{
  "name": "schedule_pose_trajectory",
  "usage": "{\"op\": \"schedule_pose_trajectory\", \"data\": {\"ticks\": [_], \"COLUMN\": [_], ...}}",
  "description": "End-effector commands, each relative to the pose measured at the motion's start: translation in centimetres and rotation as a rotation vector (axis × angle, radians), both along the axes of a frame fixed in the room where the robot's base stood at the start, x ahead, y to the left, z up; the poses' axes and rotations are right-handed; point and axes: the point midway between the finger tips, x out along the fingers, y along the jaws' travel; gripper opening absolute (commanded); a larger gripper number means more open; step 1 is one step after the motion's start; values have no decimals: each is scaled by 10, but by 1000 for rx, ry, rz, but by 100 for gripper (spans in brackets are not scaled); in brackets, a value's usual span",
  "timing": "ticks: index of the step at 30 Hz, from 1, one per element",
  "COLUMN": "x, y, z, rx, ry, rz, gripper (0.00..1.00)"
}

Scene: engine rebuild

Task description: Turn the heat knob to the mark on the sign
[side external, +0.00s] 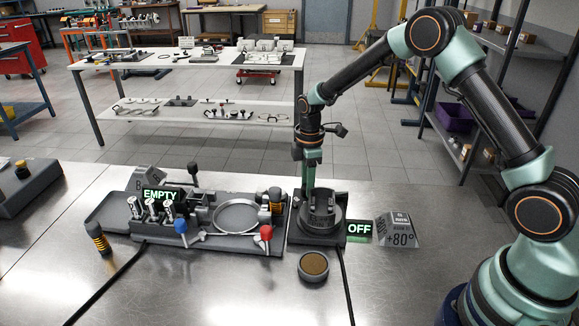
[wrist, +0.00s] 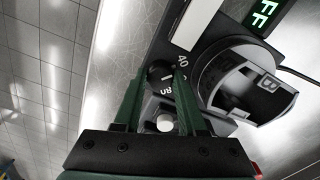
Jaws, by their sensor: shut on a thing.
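The heat knob (wrist: 158,74) is small, round and black with a pale pointer line. It sits on the dark heater unit (side external: 318,234), beside white dial numbers, of which 40 and 80 can be read. My gripper (wrist: 153,82) is shut on the knob, with one finger on each side of it. In the side view my gripper (side external: 309,184) points straight down behind the heater's round top, which hides the knob and fingertips. The grey sign (side external: 398,232) right of the heater reads +80°. The heater's display (side external: 359,230) shows OFF in green.
A dark fixture tray (side external: 215,222) with levers, a ring and an EMPTY display stands left of the heater. A round brown-topped puck (side external: 313,267) lies in front. A black and orange cylinder (side external: 98,238) stands at left. Bare metal bench lies in front.

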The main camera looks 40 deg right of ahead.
Motion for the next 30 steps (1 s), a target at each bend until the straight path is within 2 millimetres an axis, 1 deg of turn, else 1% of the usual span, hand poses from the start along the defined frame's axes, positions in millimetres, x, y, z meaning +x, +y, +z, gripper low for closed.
{"op": "schedule_pose_trajectory", "data": {"ticks": [8,30], "x": [0,0], "y": [0,0], "z": [1,1], "rx": [0,0], "ry": [1,0], "rz": [-178,-878], "gripper": [0,0]}}
